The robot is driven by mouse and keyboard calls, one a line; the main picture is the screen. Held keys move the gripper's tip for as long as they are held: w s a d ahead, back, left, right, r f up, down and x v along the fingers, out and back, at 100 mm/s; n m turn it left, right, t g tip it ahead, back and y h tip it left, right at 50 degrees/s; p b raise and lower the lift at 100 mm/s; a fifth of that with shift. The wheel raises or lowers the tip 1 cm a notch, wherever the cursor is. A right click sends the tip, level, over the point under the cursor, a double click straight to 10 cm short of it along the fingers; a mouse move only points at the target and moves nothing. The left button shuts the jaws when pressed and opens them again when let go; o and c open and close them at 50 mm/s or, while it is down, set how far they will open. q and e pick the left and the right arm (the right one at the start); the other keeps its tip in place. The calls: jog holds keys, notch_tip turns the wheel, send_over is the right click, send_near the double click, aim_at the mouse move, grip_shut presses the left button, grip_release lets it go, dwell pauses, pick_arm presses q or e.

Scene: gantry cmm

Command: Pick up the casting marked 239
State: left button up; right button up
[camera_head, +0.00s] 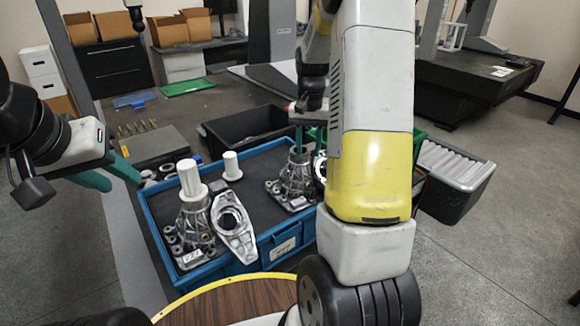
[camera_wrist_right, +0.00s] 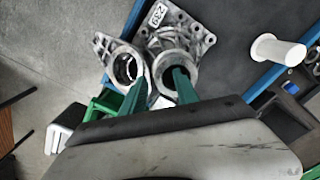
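The casting marked 239 (camera_wrist_right: 183,22) has its tag at the top of the right wrist view and a round open neck. It appears to be the rear casting (camera_head: 296,176) in the blue tray (camera_head: 152,228) in the head view, where its tag is not visible. My right gripper (camera_wrist_right: 160,78) is open at the neck; one green finger overlaps the bore, the other lies left of the neck. I cannot tell whether they touch it. It is partly hidden behind my arm in the head view (camera_head: 298,134). My left gripper (camera_head: 122,184) is open and empty, left of the tray.
Another casting (camera_head: 194,222) with a differently numbered tag and a white cylinder (camera_head: 190,178) on top stands front left. A flat flange (camera_head: 248,240) lies beside it. Another white cylinder (camera_head: 231,166) stands behind. A black bin (camera_head: 245,124) is beyond the tray.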

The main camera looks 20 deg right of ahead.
grip_shut()
dwell(1.2)
